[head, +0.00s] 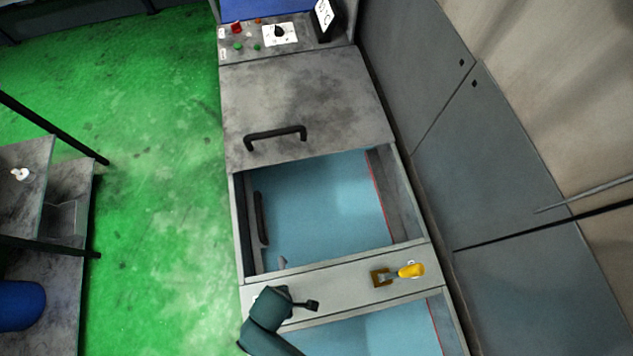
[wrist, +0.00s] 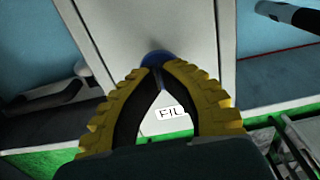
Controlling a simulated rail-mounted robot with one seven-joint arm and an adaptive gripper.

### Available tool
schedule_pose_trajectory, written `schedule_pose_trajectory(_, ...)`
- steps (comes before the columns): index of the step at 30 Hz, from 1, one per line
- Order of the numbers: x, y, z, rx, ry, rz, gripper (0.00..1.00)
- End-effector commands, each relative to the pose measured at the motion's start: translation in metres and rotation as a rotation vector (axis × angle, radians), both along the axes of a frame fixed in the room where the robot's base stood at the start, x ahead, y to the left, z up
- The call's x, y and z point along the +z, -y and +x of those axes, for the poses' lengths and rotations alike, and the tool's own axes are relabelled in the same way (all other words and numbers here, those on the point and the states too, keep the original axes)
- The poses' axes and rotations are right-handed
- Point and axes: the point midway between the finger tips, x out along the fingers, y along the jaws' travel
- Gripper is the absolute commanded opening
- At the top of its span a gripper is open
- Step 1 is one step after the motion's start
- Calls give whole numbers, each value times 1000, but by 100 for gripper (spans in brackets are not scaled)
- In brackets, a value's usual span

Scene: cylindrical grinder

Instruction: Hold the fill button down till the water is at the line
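My gripper (wrist: 155,72) shows in the wrist view with its two yellow and black fingers, the tips together and nothing between them. The tips are at the round blue button (wrist: 154,57) on the pale divider, and cover part of it. They look to be touching it; how far it is pressed I cannot tell. A white label (wrist: 170,113) reading "FIL", partly hidden, shows between the fingers. In the head view my arm hides the button and fingers. Blue water (head: 325,210) fills the far tank; its edge looks close to the red line (head: 381,200) on the right wall.
A yellow-handled valve (head: 410,270) sits on the divider (head: 340,287), right of my arm. A nearer tank (head: 385,335) also holds blue water. A grey lid with a black handle (head: 275,134) covers the far part. A control panel (head: 262,38) stands beyond.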

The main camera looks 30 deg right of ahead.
Motion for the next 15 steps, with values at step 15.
schedule_pose_trajectory(15,37,0,-1,0,-1,-1,0)
